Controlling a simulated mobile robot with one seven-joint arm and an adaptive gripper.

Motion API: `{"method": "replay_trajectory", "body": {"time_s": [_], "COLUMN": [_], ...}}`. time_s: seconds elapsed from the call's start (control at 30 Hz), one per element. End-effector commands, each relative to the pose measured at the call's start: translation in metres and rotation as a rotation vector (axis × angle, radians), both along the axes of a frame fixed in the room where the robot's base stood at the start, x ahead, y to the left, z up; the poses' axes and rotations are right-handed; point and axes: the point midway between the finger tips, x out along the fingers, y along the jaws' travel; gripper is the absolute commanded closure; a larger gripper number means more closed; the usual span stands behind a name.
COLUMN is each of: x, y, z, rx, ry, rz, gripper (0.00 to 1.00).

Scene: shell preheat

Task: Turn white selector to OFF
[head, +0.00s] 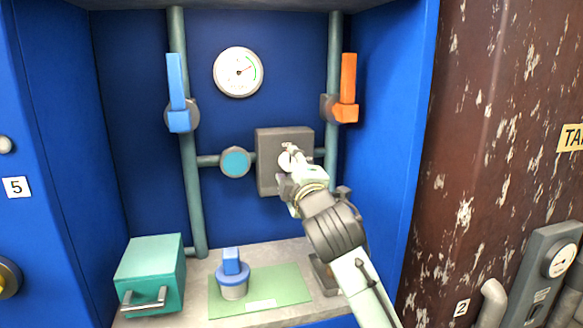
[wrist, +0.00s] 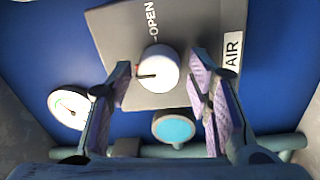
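The white selector (wrist: 158,68) is a round knob on a grey box (wrist: 112,45) in the wrist view. Its dark pointer line points to the picture's left, beside a small red mark. "OPEN" is printed on the box above the knob, and an "AIR" label (wrist: 233,47) sits at right. No OFF word is readable. My gripper (wrist: 163,75) is open, with one finger on each side of the knob and visible gaps. In the head view my gripper (head: 290,163) is in front of the grey box (head: 270,145) and hides much of the knob.
Around the box are a blue disc (head: 235,161), a gauge (head: 238,72), a blue lever (head: 177,92) and an orange lever (head: 347,88) on pipes. Below are a teal box (head: 150,268) and a blue-topped grey piece (head: 233,287) on a green mat (head: 290,283). Blue walls enclose the bay.

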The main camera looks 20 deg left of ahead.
Motion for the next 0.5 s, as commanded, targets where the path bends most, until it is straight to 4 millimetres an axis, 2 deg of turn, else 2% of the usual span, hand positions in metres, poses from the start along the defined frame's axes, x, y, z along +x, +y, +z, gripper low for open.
{"method": "replay_trajectory", "body": {"time_s": [0.37, 0.5], "x": [-0.001, -0.011], "y": [-0.001, -0.008], "z": [0.000, 0.000], "rx": [0.001, 0.002], "ry": [0.000, -0.001], "rz": [0.000, 0.000], "gripper": [0.47, 0.47]}}
